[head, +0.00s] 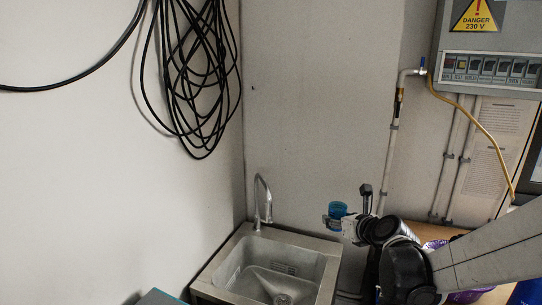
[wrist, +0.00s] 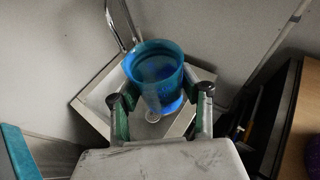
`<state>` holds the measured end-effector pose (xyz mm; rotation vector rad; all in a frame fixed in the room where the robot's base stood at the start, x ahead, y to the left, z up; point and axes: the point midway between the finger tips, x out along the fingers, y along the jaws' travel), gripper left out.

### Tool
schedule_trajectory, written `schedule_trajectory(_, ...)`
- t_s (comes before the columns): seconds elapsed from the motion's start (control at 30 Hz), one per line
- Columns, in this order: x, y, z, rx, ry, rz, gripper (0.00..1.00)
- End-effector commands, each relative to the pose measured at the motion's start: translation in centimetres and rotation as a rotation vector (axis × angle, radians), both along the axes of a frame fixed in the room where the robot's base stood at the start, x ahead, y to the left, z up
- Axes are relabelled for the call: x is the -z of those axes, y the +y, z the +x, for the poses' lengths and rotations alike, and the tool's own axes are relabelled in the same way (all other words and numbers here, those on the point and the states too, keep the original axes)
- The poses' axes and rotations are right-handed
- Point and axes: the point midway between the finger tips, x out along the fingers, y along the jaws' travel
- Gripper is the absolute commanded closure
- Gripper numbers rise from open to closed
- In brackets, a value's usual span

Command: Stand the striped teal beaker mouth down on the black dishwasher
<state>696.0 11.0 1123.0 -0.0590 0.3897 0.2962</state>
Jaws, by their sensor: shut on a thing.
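The teal beaker (head: 337,208) is blue-teal and see-through, held in the air beyond the sink's right rim in the head view. In the wrist view the beaker (wrist: 157,75) shows its open rim toward the camera, and it looks mouth up. Its stripes are not clear. My gripper (head: 336,221) is shut on the beaker's sides, with one finger on each side in the wrist view (wrist: 160,100). I cannot identify the black dishwasher with certainty; a dark box with a teal edge (head: 160,298) shows at the bottom in the head view.
A steel sink (head: 225,262) with a tall tap (head: 262,197) stands left of my gripper. A black-fronted unit with a wooden top (wrist: 280,115) is at the right in the wrist view. Pipes (head: 392,140) and a control box (head: 490,70) are on the wall.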

Motion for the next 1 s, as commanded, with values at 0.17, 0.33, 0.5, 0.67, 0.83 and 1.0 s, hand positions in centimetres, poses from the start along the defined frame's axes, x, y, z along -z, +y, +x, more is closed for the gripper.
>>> schedule_trajectory(0.17,-0.3,0.0,0.1,0.000,0.000,0.000,0.90)
schedule_trajectory(0.33,-0.3,0.0,0.1,0.000,0.000,0.000,0.90)
schedule_trajectory(0.5,-1.9,0.2,0.5,0.000,0.000,0.000,0.90)
schedule_trajectory(0.67,-4.0,0.3,1.0,0.000,0.000,0.000,0.90)
schedule_trajectory(0.83,-6.1,0.5,1.6,0.000,0.001,0.000,0.90)
schedule_trajectory(1.0,-8.1,0.7,2.2,0.000,0.001,-0.001,0.90)
